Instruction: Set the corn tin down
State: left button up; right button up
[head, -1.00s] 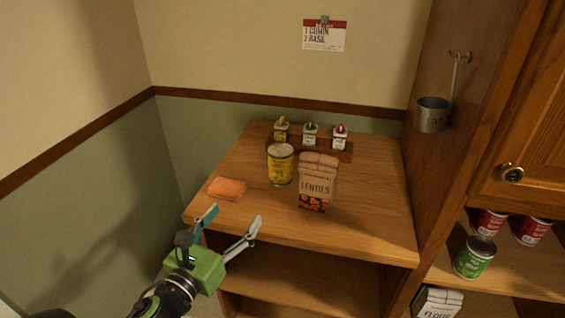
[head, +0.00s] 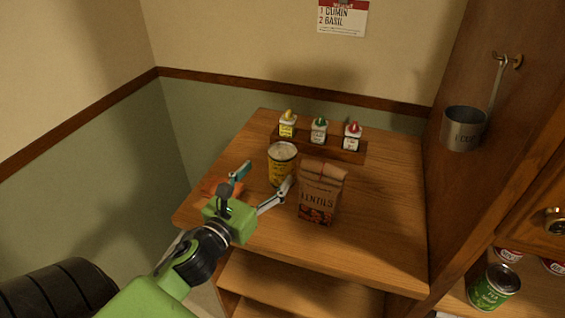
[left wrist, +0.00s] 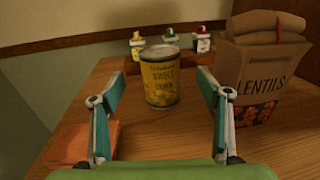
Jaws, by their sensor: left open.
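The yellow corn tin (head: 281,158) stands upright on the wooden counter (head: 372,225), behind the lentils bag and in front of the spice rack. In the left wrist view the tin (left wrist: 160,82) stands beyond my fingertips, with its label facing me. My left gripper (head: 264,177) is open, its fingers spread to either side of the line to the tin. I see no contact between fingers and tin. In the left wrist view the gripper (left wrist: 160,80) holds nothing. My right gripper is not in view.
A paper lentils bag (head: 320,195) stands close to the right finger. An orange sponge (left wrist: 82,143) lies by the left finger. A rack (head: 345,153) with several small spice containers is at the back. A tall wooden panel (head: 455,190) bounds the right; the counter's right part is clear.

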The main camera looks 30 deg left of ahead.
aim_at(283, 153)
pick_arm(q)
jog(key=w, duration=0.3)
jog(key=shift+w+a, duration=0.1)
jog(key=shift+a, duration=0.05)
jog(key=shift+w+f+p, duration=0.1)
jog(key=shift+w+p, duration=0.2)
jog(key=shift+w, duration=0.3)
jog(key=w, duration=0.1)
jog(key=w+p, duration=0.1)
jog(key=w, duration=0.2)
jog(key=shift+w+a+r+p, duration=0.2)
jog(key=shift+a+r+p, duration=0.1)
jog(key=shift+p, duration=0.1)
jog(key=shift+w+d+f, duration=0.1)
jog(key=shift+w, duration=0.2)
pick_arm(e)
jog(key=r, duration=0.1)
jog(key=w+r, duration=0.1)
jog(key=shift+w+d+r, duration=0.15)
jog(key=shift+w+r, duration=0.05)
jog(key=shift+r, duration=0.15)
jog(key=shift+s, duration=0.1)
pick_arm(q)
jog(key=c, duration=1.6)
jog(key=shift+c, duration=0.7)
